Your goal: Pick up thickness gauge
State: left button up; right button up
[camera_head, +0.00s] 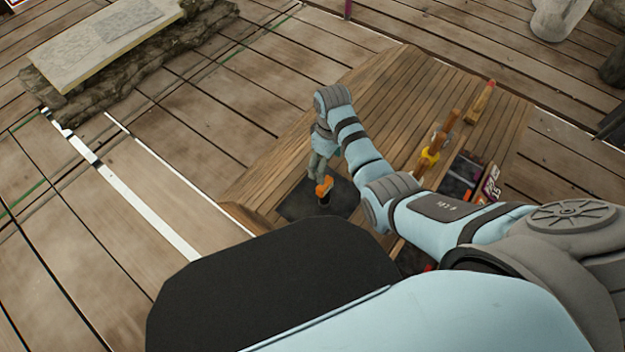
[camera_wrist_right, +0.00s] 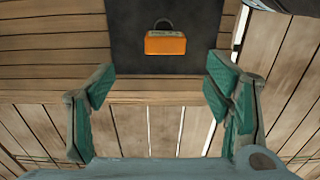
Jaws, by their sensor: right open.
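The thickness gauge appears to be the small orange piece with a dark part (camera_head: 325,187) on a black mat (camera_head: 293,207) on the wooden table. In the right wrist view the orange piece (camera_wrist_right: 165,43) shows a grey top edge and a dark loop, on the black mat (camera_wrist_right: 125,62). My right gripper (camera_head: 320,172) points down close to it in the head view. In the right wrist view the green-padded fingers of my right gripper (camera_wrist_right: 160,88) are spread with nothing between them, and the gauge lies beyond them, toward the top. My left gripper is not in view.
The slatted wooden table (camera_head: 282,160) has a row of several upright handled items, one with a yellow ring (camera_head: 428,158), on its right side. A dark flat item (camera_head: 460,178) lies nearby, partly behind my arm. A stone bench (camera_head: 100,40) stands far left. The table's left part is clear.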

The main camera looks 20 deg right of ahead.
aim_at(325, 185)
jog(key=f+b, duration=0.2)
jog(key=f, duration=0.1)
jog(key=f+b, duration=0.2)
jog(key=f, duration=0.2)
jog(key=f+b, duration=0.2)
jog(key=f, duration=0.1)
jog(key=shift+s+a+f, duration=0.25)
jog(key=shift+s, duration=0.05)
jog(key=shift+f, duration=0.55)
jog(key=shift+r, duration=0.2)
jog(key=c, duration=1.4)
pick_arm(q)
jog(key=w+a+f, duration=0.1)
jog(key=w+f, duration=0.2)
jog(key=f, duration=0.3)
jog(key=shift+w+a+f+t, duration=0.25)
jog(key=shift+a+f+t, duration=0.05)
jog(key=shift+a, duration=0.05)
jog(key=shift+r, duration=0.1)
